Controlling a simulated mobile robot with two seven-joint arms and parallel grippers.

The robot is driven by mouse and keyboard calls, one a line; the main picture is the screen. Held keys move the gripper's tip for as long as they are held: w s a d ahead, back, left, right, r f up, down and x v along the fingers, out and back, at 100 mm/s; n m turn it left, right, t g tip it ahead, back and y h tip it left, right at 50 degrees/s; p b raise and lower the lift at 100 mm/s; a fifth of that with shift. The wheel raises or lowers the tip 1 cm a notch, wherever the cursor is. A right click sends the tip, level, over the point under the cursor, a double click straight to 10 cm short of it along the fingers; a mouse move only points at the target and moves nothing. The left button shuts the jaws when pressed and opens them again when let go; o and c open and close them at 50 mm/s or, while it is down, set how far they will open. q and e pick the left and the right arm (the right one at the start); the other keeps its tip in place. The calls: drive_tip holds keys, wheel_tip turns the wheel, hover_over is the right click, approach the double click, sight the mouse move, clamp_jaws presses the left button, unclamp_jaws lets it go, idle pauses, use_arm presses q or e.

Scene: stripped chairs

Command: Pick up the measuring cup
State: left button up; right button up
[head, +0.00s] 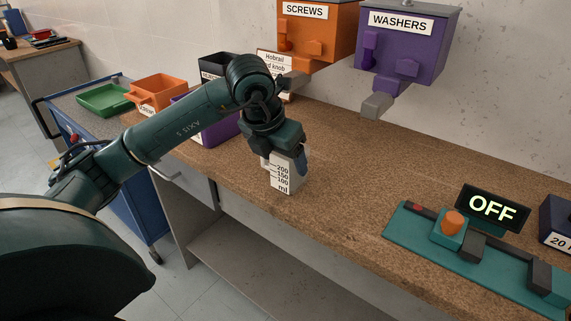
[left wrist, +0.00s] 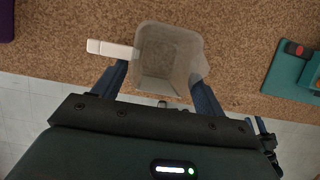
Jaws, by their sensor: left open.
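The measuring cup (head: 283,176) is white with dark graduation marks and stands upright on the brown workbench near its front edge. My left gripper (head: 286,158) is directly above it, pointing down, and hides its upper part in the head view. In the left wrist view I look down into the cup (left wrist: 168,62), which appears empty, with its pale handle (left wrist: 112,49) sticking out to the left. The open fingers of my left gripper (left wrist: 160,85) lie on either side of the cup; I cannot tell whether they touch it. My right gripper is not in view.
A teal device (head: 410,228) with an orange button and an OFF display (head: 492,207) stands to the right. Orange (head: 318,35) and purple (head: 405,50) dispensers hang on the wall behind. Bins stand at left. The bench between cup and device is clear.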

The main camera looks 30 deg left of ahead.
use_arm(q)
drive_tip(key=shift+x, duration=1.05)
drive_tip(key=c, duration=0.8)
